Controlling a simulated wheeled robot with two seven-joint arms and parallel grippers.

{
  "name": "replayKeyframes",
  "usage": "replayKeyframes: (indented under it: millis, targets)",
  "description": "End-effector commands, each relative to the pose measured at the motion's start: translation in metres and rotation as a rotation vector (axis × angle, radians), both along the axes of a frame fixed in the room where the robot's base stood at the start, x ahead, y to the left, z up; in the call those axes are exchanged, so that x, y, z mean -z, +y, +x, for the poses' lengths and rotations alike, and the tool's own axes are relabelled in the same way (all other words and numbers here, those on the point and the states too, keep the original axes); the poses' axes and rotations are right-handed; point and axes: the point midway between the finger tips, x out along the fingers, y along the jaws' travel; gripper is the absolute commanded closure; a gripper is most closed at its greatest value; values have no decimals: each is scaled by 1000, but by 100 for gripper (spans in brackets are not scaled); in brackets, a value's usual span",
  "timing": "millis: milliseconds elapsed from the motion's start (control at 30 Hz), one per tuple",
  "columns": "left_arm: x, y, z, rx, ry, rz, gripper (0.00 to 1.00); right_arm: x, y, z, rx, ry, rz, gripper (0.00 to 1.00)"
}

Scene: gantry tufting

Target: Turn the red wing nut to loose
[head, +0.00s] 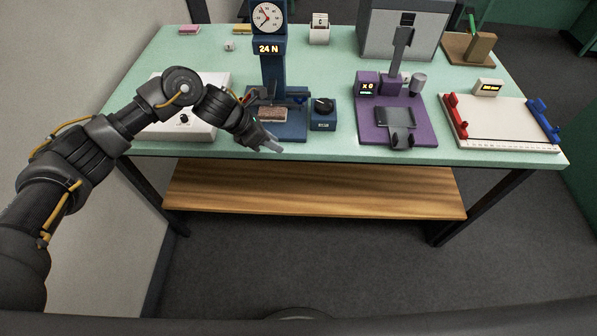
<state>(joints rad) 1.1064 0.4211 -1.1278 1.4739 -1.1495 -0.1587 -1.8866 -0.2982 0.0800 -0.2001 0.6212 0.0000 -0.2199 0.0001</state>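My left gripper (273,146) hangs over the front edge of the green table, in front of the blue force stand (274,70). Its fingers are small and foreshortened, so I cannot tell whether they are open or shut. No red wing nut can be made out clearly. A small reddish part (250,93) shows at the blue stand, partly behind my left arm, but its shape is too small to read. A red clamp bar (453,114) stands on the left side of the white board (500,125), far right of the gripper. My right gripper is not in view.
A black dial on a blue box (323,114) stands right of the stand. A purple device (397,122) stands mid-table, with a grey cabinet (404,32) behind. A white box with a knob (194,126) is under my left arm. A wooden shelf (310,190) lies below the table.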

Motion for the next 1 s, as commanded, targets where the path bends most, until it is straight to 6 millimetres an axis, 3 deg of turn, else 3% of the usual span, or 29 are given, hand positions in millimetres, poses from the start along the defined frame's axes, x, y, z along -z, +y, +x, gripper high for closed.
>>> replayKeyframes:
  millis: [200,433,700,1000]
  targets:
    - [18,-40,-23,-197,81,-142,75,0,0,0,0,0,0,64]
    - [26,-69,-46,-489,220,-328,75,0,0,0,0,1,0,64]
    - [29,-76,-64,-835,410,-522,75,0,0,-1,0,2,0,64]
    - [30,-69,-71,-1036,523,-624,75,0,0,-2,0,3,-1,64]
